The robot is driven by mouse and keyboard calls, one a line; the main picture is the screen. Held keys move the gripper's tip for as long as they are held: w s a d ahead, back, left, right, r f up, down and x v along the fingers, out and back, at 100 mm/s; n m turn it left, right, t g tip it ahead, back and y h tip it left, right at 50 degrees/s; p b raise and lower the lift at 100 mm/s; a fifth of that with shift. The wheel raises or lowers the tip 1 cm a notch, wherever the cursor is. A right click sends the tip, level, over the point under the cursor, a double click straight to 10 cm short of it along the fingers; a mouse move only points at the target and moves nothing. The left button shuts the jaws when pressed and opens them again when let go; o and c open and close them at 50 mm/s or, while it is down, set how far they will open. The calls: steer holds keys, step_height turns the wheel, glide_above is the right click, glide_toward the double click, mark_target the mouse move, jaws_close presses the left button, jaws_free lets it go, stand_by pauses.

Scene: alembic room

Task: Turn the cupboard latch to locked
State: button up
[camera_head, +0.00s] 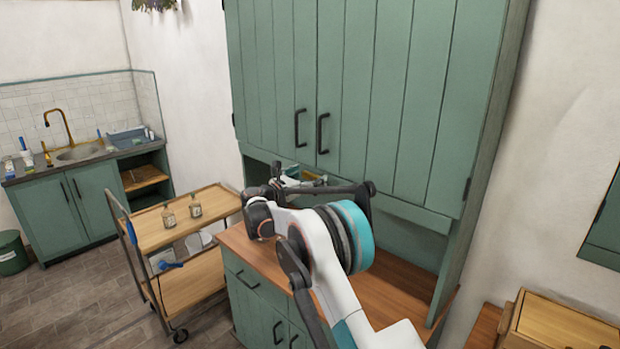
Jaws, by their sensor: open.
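The tall green cupboard (270,60) stands in front of me, with two plank doors that look shut. A black handle (299,128) is on the left door and another black handle (323,133) is on the right door. I cannot make out a latch; it may be hidden or too small to tell. My gripper (312,187) is dark and open, below the door handles, in front of the recess under the doors. My arm covers part of this recess. I cannot tell whether the gripper touches anything.
A wooden counter (395,291) with green drawers juts out under the cupboard. A two-shelf trolley (160,233) with small bottles stands to the left. A sink unit (69,205) is at the far left, and a wooden box (560,325) is at the lower right.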

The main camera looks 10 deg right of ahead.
steer(key=shift+c, duration=0.2)
steer(key=c, duration=0.9)
steer(key=shift+c, duration=0.2)
steer(key=m+b, duration=0.1)
steer(key=m, duration=0.1)
steer(key=m+b, duration=0.2)
steer(key=shift+s+d+f+m, duration=0.15)
steer(key=shift+m, duration=0.25)
steer(key=m+b, duration=0.1)
steer(key=m, duration=0.3)
steer(key=shift+s+d+b, duration=0.1)
steer(key=shift+s+b, duration=0.05)
steer(key=shift+b, duration=0.15)
steer(key=m, duration=0.1)
steer(key=m+b, duration=0.1)
steer(key=m, duration=0.3)
steer(key=shift+s+f, duration=0.1)
steer(key=shift+f, duration=0.15)
steer(key=shift+f+m+b, duration=0.15)
steer(key=shift+m+b, duration=0.4)
steer(key=shift+m, duration=1.45)
